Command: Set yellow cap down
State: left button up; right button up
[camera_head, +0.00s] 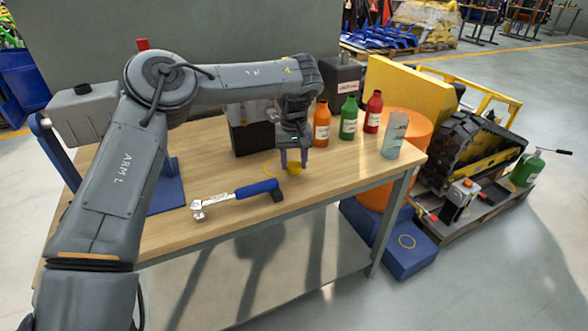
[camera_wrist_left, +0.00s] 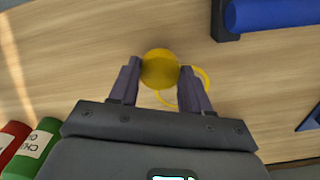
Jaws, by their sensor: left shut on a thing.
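The yellow cap (camera_head: 294,168) is between the fingers of my left gripper (camera_head: 293,158), at or just above the wooden table (camera_head: 335,175). I cannot tell whether it touches the table top. In the left wrist view the round yellow cap (camera_wrist_left: 160,69) sits between the two fingertips of my left gripper (camera_wrist_left: 158,75), which is shut on it. A thin yellow loop (camera_wrist_left: 203,88) shows beside the cap, partly behind the right finger. My right gripper is not in view.
A blue-handled tool (camera_head: 240,195) lies left of the cap. Orange (camera_head: 321,124), green (camera_head: 348,119) and red (camera_head: 372,113) bottles and a clear cylinder (camera_head: 395,135) stand to the right. A dark box (camera_head: 253,138) stands behind. The table's front strip is bare.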

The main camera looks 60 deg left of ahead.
pick_arm(q)
notch_tip(320, 180, down, 2)
jog(key=shift+d+f+b, duration=0.1)
jog(key=shift+b, duration=0.2)
jog(key=shift+f, duration=0.2)
jog(key=o, duration=1)
jog(key=shift+r, duration=0.1)
jog(key=shift+o, duration=0.2)
jog(key=shift+r, duration=0.1)
